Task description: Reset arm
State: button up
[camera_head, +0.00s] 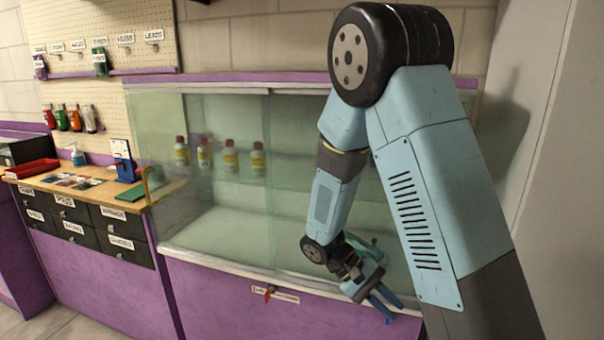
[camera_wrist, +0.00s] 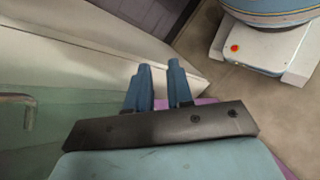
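My gripper (camera_head: 394,312) has blue fingers and hangs at the end of my bent arm, at the front of the glass cabinet (camera_head: 215,258), near its lower rail. The fingers point down and to the right. In the wrist view, the two fingers of my gripper (camera_wrist: 159,67) stand apart with a gap between them and nothing in it. My arm covers the right part of the cabinet in the head view.
Several yellow-labelled bottles (camera_head: 230,157) stand behind the glass. A red key or tag (camera_head: 268,293) is on the purple front below. A workbench with labelled drawers (camera_head: 75,213) is at left, holding a red tray (camera_head: 33,169) and a blue stand (camera_head: 124,165). Tan floor shows in the wrist view.

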jog(key=s+d+r+m+t+y, duration=0.1)
jog(key=s+r+t+y, duration=0.2)
jog(key=r, duration=0.5)
jog(key=s+d+r+m+t+y, duration=0.1)
jog(key=s+r+m+t+y, duration=0.1)
jog(key=r, duration=0.7)
jog(key=s+d+r+m+t+y, duration=0.1)
jog(key=s+r+t+y, duration=0.3)
jog(key=r, duration=0.5)
jog(key=shift+s+d+t+y, duration=0.45)
jog(key=shift+s+t, duration=0.2)
jog(key=shift+t, duration=0.35)
